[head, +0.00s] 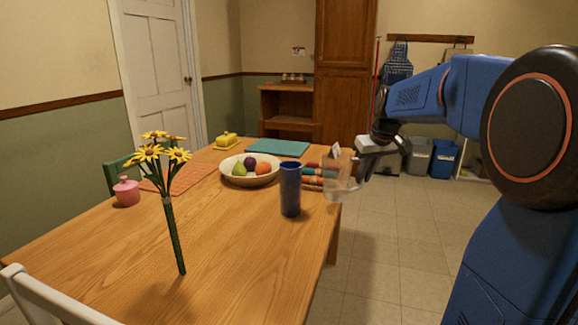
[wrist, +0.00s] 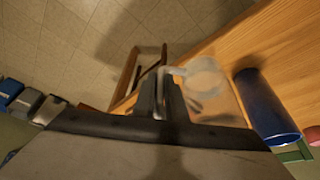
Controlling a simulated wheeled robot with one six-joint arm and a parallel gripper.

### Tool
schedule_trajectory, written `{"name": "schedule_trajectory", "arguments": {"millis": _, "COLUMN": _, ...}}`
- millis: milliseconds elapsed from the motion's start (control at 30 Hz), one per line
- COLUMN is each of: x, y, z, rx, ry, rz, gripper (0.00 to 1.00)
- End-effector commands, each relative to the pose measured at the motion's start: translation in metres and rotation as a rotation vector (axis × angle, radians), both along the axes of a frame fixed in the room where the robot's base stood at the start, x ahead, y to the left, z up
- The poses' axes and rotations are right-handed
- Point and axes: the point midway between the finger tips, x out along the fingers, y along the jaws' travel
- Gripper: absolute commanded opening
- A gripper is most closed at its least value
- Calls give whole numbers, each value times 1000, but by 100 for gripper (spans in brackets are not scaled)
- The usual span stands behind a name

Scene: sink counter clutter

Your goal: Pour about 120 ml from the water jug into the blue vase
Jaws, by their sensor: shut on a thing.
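The blue vase (head: 290,189) stands upright near the right edge of the wooden table (head: 240,240). It also shows in the wrist view (wrist: 265,108), to the right of my gripper. My gripper (head: 362,172) is shut on the handle of the clear water jug (head: 341,178) and holds it just right of the vase, by the table's edge. In the wrist view the jug (wrist: 206,78) is beyond my fingers (wrist: 162,100) and apart from the vase. The jug is see-through, and I cannot tell its water level.
A fruit bowl (head: 249,174), a teal board (head: 277,148) and a yellow butter dish (head: 227,140) lie behind the vase. A pink pot (head: 127,191) and yellow flowers (head: 165,155) stand to the left. The front of the table is mostly clear.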

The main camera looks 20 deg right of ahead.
Motion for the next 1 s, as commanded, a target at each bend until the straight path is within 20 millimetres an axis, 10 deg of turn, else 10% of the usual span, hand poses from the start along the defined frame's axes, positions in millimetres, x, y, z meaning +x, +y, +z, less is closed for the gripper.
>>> {"name": "schedule_trajectory", "arguments": {"millis": 1000, "x": 7, "y": 45, "z": 83, "rx": -549, "ry": 74, "rz": 8, "gripper": 0}}
